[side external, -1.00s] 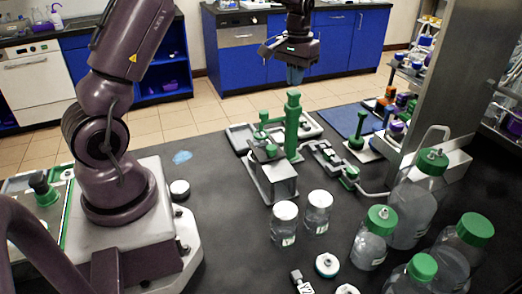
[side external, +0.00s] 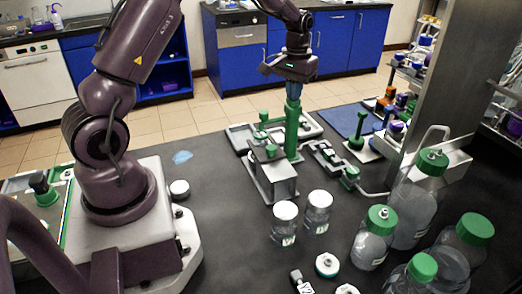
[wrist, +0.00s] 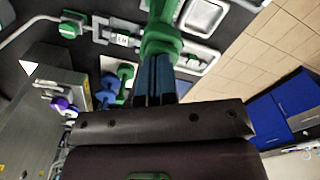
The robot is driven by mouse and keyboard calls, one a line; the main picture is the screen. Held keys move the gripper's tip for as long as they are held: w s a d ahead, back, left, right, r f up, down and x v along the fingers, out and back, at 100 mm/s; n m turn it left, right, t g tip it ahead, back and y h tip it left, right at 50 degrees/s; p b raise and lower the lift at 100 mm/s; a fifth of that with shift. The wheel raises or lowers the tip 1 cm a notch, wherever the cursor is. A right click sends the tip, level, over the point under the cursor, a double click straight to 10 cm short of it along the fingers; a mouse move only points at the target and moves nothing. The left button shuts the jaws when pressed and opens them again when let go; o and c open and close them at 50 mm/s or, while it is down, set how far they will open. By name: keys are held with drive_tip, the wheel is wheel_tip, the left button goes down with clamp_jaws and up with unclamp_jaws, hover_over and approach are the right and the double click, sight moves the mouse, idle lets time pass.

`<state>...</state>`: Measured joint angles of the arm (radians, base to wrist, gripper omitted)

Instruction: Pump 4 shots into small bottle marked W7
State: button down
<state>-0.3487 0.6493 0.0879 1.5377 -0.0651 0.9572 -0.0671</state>
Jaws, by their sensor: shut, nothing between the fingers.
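My gripper (side external: 293,97) is shut and empty, pointing down at the top of a green pump column (side external: 292,132). Its blue fingers appear to touch or nearly touch the column's top; the wrist view also shows the fingers (wrist: 155,82) against the green column (wrist: 160,40). The column stands beside a grey box-shaped stand with green parts (side external: 271,178). Two small clear bottles with white lids, one at left (side external: 284,227) and one at right (side external: 318,215), stand in front of it. Their labels are too small to read, so I cannot tell which is W7.
Large green-capped bottles (side external: 410,215) stand at the right beside a metal post (side external: 440,90). Loose caps (side external: 327,265) and a small tagged part (side external: 301,282) lie at the front. A green-knobbed device (side external: 348,178) is right of the pump.

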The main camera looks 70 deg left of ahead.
drive_tip(key=shift+r, duration=2.2)
drive_tip(key=shift+f, duration=0.1)
idle(1.2)
idle(0.4)
drive_tip(key=shift+f, duration=2.1)
drive_tip(key=shift+r, duration=0.1)
drive_tip(key=shift+r, duration=2.1)
